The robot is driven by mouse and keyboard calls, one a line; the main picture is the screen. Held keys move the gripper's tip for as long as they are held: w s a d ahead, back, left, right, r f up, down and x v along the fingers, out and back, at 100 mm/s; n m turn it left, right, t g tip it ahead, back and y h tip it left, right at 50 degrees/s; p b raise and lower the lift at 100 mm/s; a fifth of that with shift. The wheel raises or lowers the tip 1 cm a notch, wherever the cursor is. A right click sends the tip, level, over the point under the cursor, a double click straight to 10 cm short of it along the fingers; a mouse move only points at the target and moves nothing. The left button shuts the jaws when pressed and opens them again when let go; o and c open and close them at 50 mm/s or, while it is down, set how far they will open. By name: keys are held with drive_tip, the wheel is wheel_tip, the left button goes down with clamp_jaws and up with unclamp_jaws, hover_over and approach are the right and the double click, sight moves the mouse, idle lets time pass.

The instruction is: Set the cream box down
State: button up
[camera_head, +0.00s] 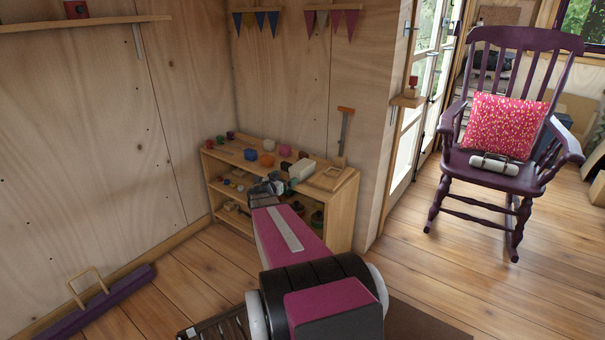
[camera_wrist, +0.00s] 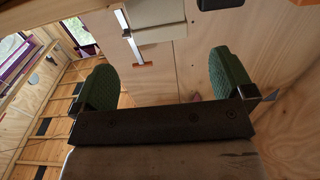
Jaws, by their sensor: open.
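The cream box (camera_head: 302,169) stands on top of the low wooden shelf unit (camera_head: 340,212) in the corner, near its right end. In the wrist view a pale block that looks like the cream box (camera_wrist: 157,32) shows beyond the fingers, near the top edge. My gripper (camera_head: 268,186) is over the front of the shelf unit, left of and nearer than the box. In the wrist view my gripper (camera_wrist: 164,66) has its two green pads wide apart with nothing between them. The box appears apart from the pads. My arm hides part of the shelf's front.
Several small coloured items, among them a blue block (camera_head: 250,154), stand left of the box. A wooden tray (camera_head: 331,178) lies right of it. A tool with an orange handle (camera_head: 346,109) is on the wall behind. A purple rocking chair (camera_head: 490,175) stands at the right.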

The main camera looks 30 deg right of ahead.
sight(298, 169)
drive_tip(key=x, duration=0.5)
drive_tip(key=shift+w+d, duration=0.1)
drive_tip(key=shift+d, duration=0.3)
drive_tip(key=x, duration=0.5)
drive_tip(key=shift+a+f, duration=0.1)
drive_tip(key=shift+f, duration=0.05)
drive_tip(key=c, duration=1.1)
